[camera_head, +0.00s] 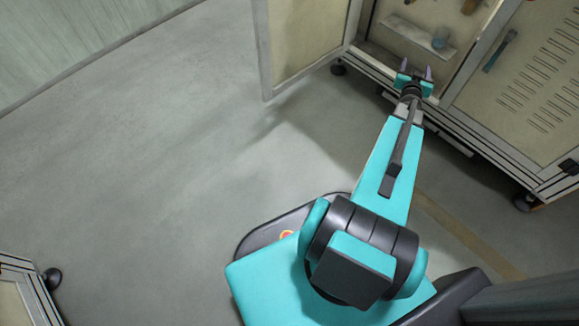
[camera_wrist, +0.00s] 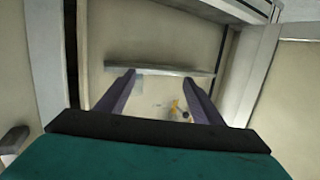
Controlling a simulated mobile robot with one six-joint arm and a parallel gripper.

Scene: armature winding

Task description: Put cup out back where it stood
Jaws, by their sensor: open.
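A small blue cup-like thing (camera_head: 440,40) stands on the pale shelf (camera_head: 405,32) in the open cabinet, near the shelf's right end. It looks upright, but is too small to make out well. My gripper (camera_head: 415,73) is open and empty, in front of the cabinet opening and a little apart from the blue thing. In the wrist view, my gripper (camera_wrist: 158,92) has its two fingers spread towards the cabinet inside. The shelf (camera_wrist: 160,69) crosses between and beyond the fingertips. A faint bluish patch shows by the left finger; I cannot tell if it is the cup.
An open cabinet door (camera_head: 305,40) stands left of the opening. A slotted panel (camera_head: 535,90) is on the right, with a dark-handled tool (camera_head: 500,50) on it. A yellow-orange thing (camera_wrist: 175,107) shows inside the cabinet. The floor at left is clear.

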